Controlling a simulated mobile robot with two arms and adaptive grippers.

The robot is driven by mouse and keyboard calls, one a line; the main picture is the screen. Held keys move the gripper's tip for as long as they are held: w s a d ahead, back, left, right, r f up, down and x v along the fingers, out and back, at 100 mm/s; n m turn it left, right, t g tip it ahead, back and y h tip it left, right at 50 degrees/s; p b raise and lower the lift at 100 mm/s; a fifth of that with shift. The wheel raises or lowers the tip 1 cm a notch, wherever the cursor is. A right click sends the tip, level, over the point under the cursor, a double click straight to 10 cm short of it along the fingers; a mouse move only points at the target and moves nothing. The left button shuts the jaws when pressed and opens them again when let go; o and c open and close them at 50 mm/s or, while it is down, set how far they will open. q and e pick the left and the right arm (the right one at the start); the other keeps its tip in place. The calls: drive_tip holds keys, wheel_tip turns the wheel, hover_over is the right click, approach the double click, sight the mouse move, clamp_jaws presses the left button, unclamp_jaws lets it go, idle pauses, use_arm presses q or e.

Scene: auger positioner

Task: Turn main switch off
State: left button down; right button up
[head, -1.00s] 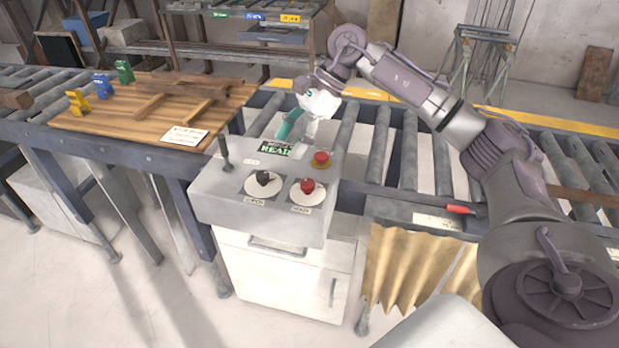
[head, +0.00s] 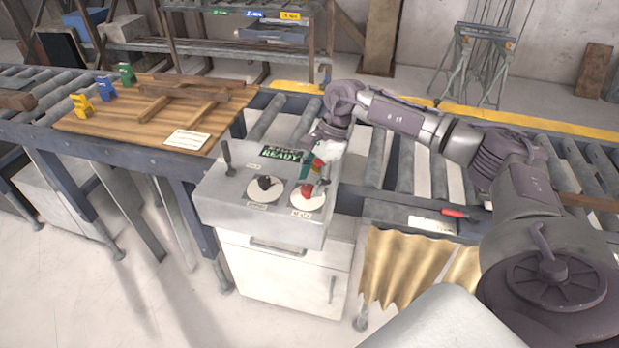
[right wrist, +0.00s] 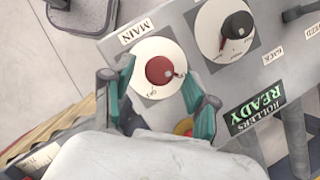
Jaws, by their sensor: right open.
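The main switch (right wrist: 160,71) is a red rotary knob on a white round plate, beside the label MAIN (right wrist: 135,32) in the right wrist view. In the head view, the red knob (head: 307,190) sits at the right front of the grey control panel (head: 222,205). My right gripper (right wrist: 159,76) is open, its teal fingers on either side of the knob with gaps visible. In the head view, the right gripper (head: 314,178) is over the knob and partly hides it. Whether it touches the knob is unclear. My left gripper is out of view.
A black knob (right wrist: 236,25) is beside the main switch. A green READY display (right wrist: 255,107) is lit. A small lever (head: 228,155) stands on the panel's left. Roller conveyors (head: 265,115) lie behind.

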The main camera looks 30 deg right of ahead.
drive_tip(key=shift+a+f, duration=0.25)
drive_tip(key=shift+f, duration=0.45)
clamp_jaws()
